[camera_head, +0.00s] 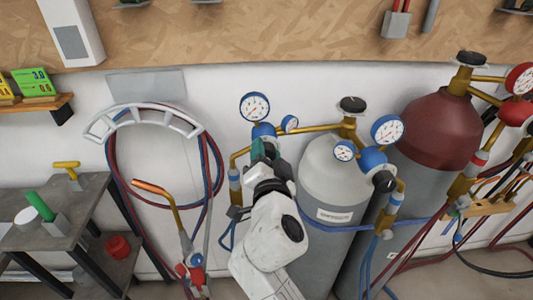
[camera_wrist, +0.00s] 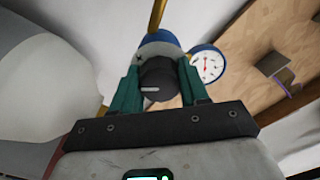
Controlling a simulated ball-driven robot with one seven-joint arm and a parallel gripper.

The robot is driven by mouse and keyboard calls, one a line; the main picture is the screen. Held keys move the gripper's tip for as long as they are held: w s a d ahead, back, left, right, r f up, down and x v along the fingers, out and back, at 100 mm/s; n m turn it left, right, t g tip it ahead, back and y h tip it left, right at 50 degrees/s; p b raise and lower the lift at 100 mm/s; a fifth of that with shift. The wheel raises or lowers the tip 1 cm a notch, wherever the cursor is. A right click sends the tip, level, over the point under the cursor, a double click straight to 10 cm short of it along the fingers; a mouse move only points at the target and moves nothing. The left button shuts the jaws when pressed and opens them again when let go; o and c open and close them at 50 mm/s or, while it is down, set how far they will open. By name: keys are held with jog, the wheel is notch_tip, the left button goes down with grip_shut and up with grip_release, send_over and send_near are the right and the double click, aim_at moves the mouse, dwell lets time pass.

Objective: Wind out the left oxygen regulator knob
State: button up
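The left oxygen regulator is blue, with a large round gauge (camera_head: 255,107) and a small one (camera_head: 290,123), left of the grey cylinder (camera_head: 335,180). Its dark knob (camera_wrist: 158,78) shows end-on in the wrist view. My gripper (camera_wrist: 160,76) has its two green fingers on either side of this knob, with no clear gap to either finger. The fingers seem shut on it. In the head view my gripper (camera_head: 264,150) covers the knob. The blue regulator body (camera_wrist: 160,45) lies just beyond the fingertips.
A second blue regulator with a gauge (camera_head: 387,130) and black knob (camera_head: 384,182) is close on the right. Farther right stands a dark red cylinder (camera_head: 440,130). Hoses hang on a wall rack (camera_head: 140,112) at left, above a torch (camera_head: 160,195). A grey bench (camera_head: 55,230) stands far left.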

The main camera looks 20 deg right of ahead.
jog(key=c, duration=0.5)
